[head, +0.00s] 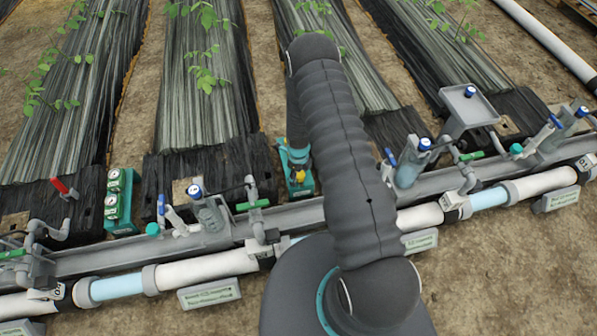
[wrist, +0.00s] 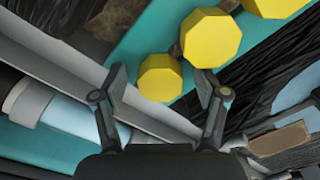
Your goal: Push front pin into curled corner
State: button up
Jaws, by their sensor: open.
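Yellow octagonal pin heads (wrist: 160,86) stand in a row on a teal holder (wrist: 135,45) in the wrist view. The nearest and smallest-looking one lies between my gripper's fingertips in the picture; whether the fingers touch it cannot be told. My gripper (wrist: 162,82) is open with nothing clasped. In the head view the yellow heads are a small spot on the teal holder (head: 303,188), beside my arm, and the gripper is mostly hidden. Black film (head: 215,160) covers the bed ends; no curled corner can be made out for certain, only tan patches (head: 185,191).
A grey channel (head: 110,258) and white pipe (head: 215,268) with clear blue sections run across the front. Valves and blue-capped grey fittings (head: 410,162) rise along them. A green gauge block (head: 121,202) stands left. Bare soil lies between beds.

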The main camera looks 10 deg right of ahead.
jog(key=c, duration=1.2)
jog(key=shift+r+p, duration=0.5)
jog(key=shift+r, duration=2.7)
